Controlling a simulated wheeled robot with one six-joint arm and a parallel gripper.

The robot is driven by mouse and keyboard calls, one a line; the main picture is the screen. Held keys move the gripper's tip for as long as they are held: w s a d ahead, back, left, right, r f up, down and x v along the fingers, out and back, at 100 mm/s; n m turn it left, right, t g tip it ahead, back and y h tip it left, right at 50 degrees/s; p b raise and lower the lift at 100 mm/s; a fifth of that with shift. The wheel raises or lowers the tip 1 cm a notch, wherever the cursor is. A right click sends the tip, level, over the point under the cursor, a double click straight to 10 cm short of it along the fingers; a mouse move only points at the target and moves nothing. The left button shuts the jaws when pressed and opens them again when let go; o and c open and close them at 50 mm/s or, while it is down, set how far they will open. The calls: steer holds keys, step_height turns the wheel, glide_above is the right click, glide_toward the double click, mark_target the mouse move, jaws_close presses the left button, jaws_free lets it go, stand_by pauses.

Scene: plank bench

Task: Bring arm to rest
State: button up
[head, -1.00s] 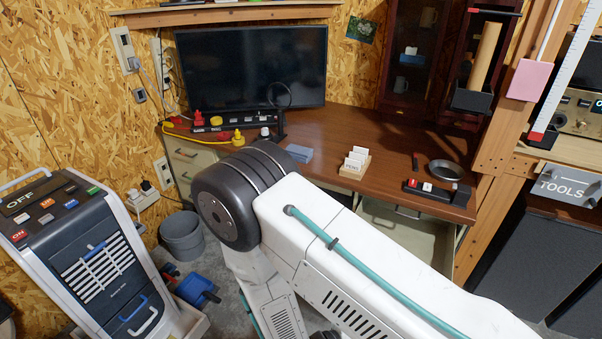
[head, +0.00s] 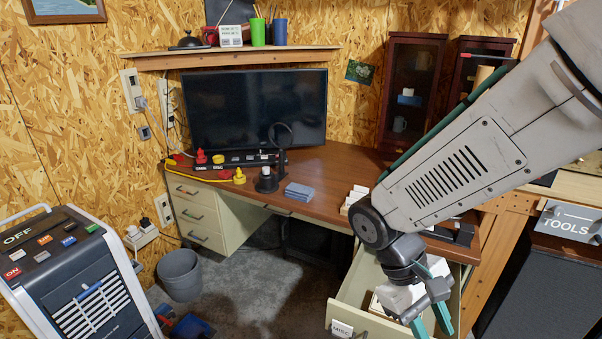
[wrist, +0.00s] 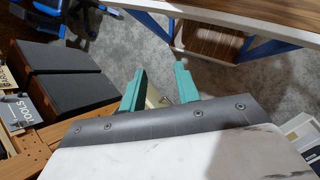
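My arm reaches in from the right of the head view and bends down at its elbow. My gripper (head: 432,328) hangs at the lower right, in front of or over an open desk drawer (head: 343,318); I cannot tell its exact height. The wrist view shows the two teal fingers of my gripper (wrist: 160,72) well apart, with nothing held between them. The drawer has a label reading MISC and a light box-like thing inside, partly hidden by my wrist.
The desk (head: 335,180) carries a monitor (head: 257,108), a power strip, blue cards (head: 298,192) and a card holder. A grey bin (head: 181,275) and a wheeled unit (head: 80,275) stand at left.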

steer(key=s+d+r+m+t+y, duration=0.2)
steer(key=r+t, duration=0.1)
steer(key=r, duration=0.3)
steer(key=s+d+r+m+t+y, duration=0.3)
steer(key=r, duration=0.4)
steer(key=shift+d+r, duration=0.2)
steer(key=shift+d, duration=0.05)
